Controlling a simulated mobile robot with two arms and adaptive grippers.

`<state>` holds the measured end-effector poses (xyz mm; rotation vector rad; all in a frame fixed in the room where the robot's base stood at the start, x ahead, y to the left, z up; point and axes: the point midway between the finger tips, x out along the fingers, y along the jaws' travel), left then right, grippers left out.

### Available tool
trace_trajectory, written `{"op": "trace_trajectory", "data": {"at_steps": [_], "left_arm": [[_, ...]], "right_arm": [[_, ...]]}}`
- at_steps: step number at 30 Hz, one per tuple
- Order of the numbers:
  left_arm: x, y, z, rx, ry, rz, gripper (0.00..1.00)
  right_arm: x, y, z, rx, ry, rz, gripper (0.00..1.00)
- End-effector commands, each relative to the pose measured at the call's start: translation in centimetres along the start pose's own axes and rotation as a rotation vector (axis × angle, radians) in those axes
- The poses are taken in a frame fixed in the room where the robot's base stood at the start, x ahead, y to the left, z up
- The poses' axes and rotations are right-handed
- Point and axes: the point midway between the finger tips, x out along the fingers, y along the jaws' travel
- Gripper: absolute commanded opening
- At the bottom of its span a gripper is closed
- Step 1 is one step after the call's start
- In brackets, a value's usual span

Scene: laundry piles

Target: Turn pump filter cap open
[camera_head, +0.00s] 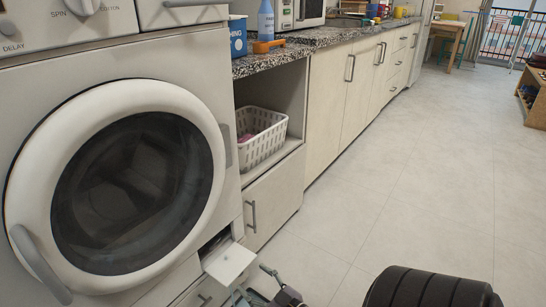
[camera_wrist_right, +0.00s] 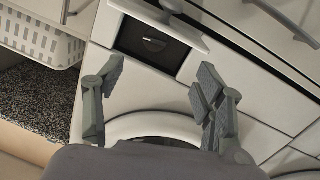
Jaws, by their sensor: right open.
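The white washing machine (camera_head: 215,90) has a small compartment low at its front right, with its white flap (camera_head: 230,262) folded down. In the head view only a dark slit of the opening (camera_head: 213,243) shows above the flap. In the right wrist view the dark recess holds the round dark pump filter cap (camera_wrist_right: 153,44), with a ridge across it. My right gripper (camera_wrist_right: 160,85) is open and empty, its fingers apart and short of the recess. In the head view the right gripper (camera_head: 265,293) is low in front of the flap, partly cut off. My left gripper is out of view.
The round door (camera_head: 120,190) above the compartment is closed. A cabinet (camera_head: 268,205) with a handle and a white basket (camera_head: 262,138) stand to the right. The tiled floor (camera_head: 400,200) is clear. My dark ribbed arm shows at the bottom right.

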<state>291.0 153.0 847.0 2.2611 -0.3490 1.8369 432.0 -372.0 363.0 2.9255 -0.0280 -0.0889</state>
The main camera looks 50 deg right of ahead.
Motion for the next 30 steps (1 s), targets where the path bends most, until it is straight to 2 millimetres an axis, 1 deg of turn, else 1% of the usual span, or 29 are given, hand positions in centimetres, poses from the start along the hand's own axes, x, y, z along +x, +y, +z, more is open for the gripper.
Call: {"op": "trace_trajectory", "data": {"at_steps": [1, 3, 8, 14, 24, 30], "left_arm": [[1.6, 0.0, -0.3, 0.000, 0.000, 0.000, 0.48], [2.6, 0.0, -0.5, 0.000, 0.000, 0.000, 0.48], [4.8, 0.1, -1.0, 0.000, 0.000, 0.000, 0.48], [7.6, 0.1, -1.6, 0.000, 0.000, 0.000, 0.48], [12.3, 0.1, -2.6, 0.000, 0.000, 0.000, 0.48], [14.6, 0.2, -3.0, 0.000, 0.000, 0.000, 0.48]], "right_arm": [[-0.2, 0.0, -0.4, 0.004, -0.029, -0.002, 0.64], [-0.6, -0.3, 0.2, 0.009, -0.072, -0.006, 0.64], [-1.5, -1.1, 1.4, 0.021, -0.164, -0.014, 0.64], [-3.1, -2.1, 2.9, 0.032, -0.281, -0.029, 0.64], [-6.6, -4.3, 4.8, 0.046, -0.475, -0.063, 0.64], [-8.7, -5.5, 5.6, 0.051, -0.572, -0.082, 0.64]]}}
